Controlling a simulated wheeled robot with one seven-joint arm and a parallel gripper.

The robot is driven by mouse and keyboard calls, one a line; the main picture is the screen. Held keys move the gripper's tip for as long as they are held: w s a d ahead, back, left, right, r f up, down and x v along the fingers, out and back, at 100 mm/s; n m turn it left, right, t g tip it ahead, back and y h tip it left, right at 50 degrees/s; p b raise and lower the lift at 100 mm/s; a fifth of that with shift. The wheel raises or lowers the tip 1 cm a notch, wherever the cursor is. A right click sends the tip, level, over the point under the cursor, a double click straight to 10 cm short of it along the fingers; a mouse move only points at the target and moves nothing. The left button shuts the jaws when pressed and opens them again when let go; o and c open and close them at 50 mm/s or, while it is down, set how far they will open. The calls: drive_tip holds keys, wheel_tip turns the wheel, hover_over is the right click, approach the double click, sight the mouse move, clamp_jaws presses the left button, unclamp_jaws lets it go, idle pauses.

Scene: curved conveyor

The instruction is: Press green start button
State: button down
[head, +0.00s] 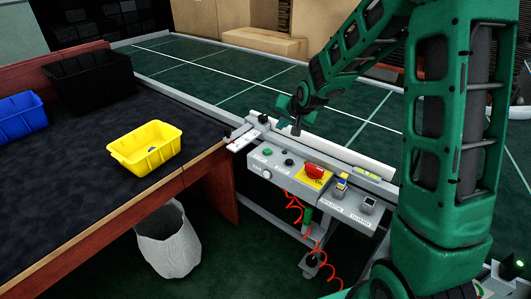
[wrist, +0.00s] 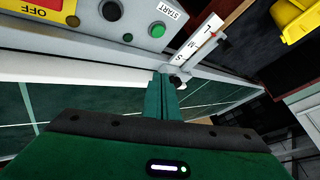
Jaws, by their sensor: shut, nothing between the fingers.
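The green start button (head: 267,152) sits near the left end of the grey control panel (head: 255,166). In the wrist view the green button (wrist: 157,30) is clear to see beside a label reading START. My gripper (head: 296,129) is over the back edge of the panel, behind and to the right of the button, and apart from it. In the wrist view my gripper's fingers (wrist: 168,82) are together and empty, pointing towards the panel, with the button beyond their tips.
A black button (head: 289,162) and a red switch on a yellow plate (head: 313,181) sit to the right of the green button. A pale rail (head: 345,157) runs behind the panel. A yellow bin (head: 145,147) stands on the dark table at left.

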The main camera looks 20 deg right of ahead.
sight(269, 152)
drive_tip(key=shift+t+y, duration=0.4)
drive_tip(key=shift+y, duration=0.1)
drive_tip(key=w+a, duration=0.1)
drive_tip(key=w+a+f, duration=0.1)
drive_tip(key=w+a, duration=0.1)
drive_tip(key=shift+w+a+f, duration=0.15)
drive_tip(key=shift+a, duration=0.1)
drive_tip(key=shift+f, duration=0.1)
drive_tip(key=shift+f, duration=4.25)
drive_tip(key=shift+f, duration=0.1)
drive_tip(key=shift+f, duration=0.3)
drive_tip(key=shift+f, duration=0.4)
drive_tip(key=shift+r, duration=0.85)
